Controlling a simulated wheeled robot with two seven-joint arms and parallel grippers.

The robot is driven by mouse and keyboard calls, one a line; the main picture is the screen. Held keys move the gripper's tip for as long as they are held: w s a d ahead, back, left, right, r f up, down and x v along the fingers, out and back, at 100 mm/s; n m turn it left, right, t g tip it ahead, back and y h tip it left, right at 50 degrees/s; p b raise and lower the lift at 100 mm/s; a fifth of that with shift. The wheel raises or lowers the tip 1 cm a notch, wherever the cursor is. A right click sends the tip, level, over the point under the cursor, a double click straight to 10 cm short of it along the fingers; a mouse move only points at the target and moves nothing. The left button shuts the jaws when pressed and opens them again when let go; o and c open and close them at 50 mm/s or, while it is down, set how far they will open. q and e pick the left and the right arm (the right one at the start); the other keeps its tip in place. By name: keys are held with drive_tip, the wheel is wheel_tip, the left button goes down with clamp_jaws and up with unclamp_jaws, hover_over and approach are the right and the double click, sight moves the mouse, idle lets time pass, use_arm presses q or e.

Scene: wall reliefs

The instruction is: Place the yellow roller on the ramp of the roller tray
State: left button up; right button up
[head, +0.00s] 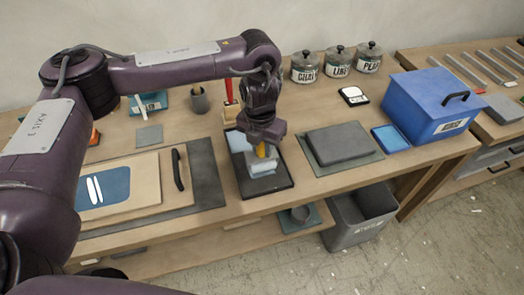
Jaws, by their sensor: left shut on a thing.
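My left gripper (262,146) reaches over the table from the left and points down above the roller tray. It is shut on the yellow roller (261,151), of which only a small yellow part shows below the gripper. The roller tray (268,191) is a dark, shallow tray near the table's front edge. The gripper hides part of the tray's far side. My right gripper is not in view.
A grey slab (340,144) on a green mat lies right of the tray. A blue box (428,105) with a handle stands farther right. Left is a board with a black handle (178,169). Labelled jars (337,62) stand behind. A grey bin (360,217) is below the table.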

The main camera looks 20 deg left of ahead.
use_arm(q)
wheel_tip(320, 180, down, 2)
drive_tip(key=shift+f, duration=0.15)
